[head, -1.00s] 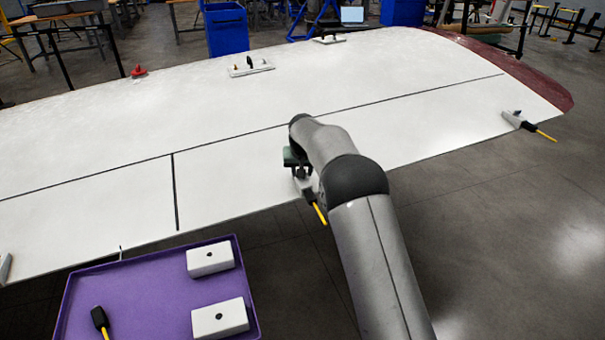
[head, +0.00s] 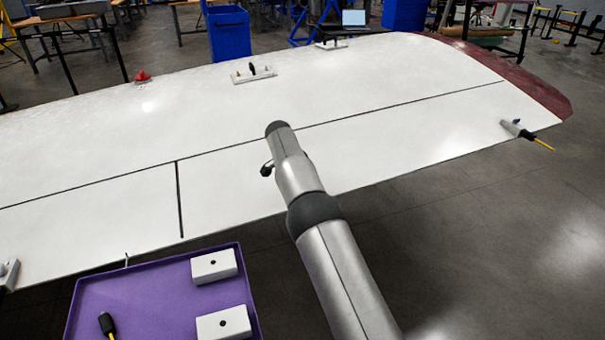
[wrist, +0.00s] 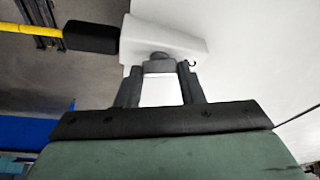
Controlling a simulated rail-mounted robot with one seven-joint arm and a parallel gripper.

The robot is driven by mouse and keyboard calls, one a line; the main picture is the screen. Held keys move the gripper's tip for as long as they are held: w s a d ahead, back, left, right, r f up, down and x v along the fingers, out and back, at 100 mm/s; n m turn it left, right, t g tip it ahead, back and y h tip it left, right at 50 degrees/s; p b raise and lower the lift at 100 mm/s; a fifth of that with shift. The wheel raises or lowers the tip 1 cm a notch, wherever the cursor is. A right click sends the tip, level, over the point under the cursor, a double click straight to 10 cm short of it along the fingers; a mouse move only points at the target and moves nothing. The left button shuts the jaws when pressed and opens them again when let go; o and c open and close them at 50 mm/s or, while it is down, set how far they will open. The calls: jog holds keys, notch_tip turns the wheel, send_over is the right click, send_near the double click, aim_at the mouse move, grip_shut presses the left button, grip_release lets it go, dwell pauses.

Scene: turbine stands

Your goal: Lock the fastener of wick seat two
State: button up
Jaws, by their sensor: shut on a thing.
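Wick seat two appears to be the white block (wrist: 170,38) in the wrist view, on the trailing edge of the white panel. A wick with a black base (wrist: 91,37) and a yellow rod (wrist: 28,29) extends left from it. My gripper (wrist: 158,70) reaches the seat's near side. Its two dark fingers are shut on the small grey fastener (wrist: 157,60) at the seat. How far the fastener is turned cannot be told. In the head view my arm hides the gripper and this seat.
The white panel (head: 130,120) spans the head view. Another seat with a yellow wick (head: 517,129) is at its right edge, and part of one (head: 8,274) at far left. A purple tray (head: 160,290) holds two white blocks (head: 214,266) and a black-handled item (head: 107,324).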

jog(key=shift+w+a+r+m+h+p, duration=0.15)
jog(key=shift+m+h+p, duration=0.15)
jog(key=shift+m+p, duration=0.6)
jog(key=shift+m+g, duration=0.3)
jog(key=shift+m, duration=0.1)
jog(key=o, duration=1)
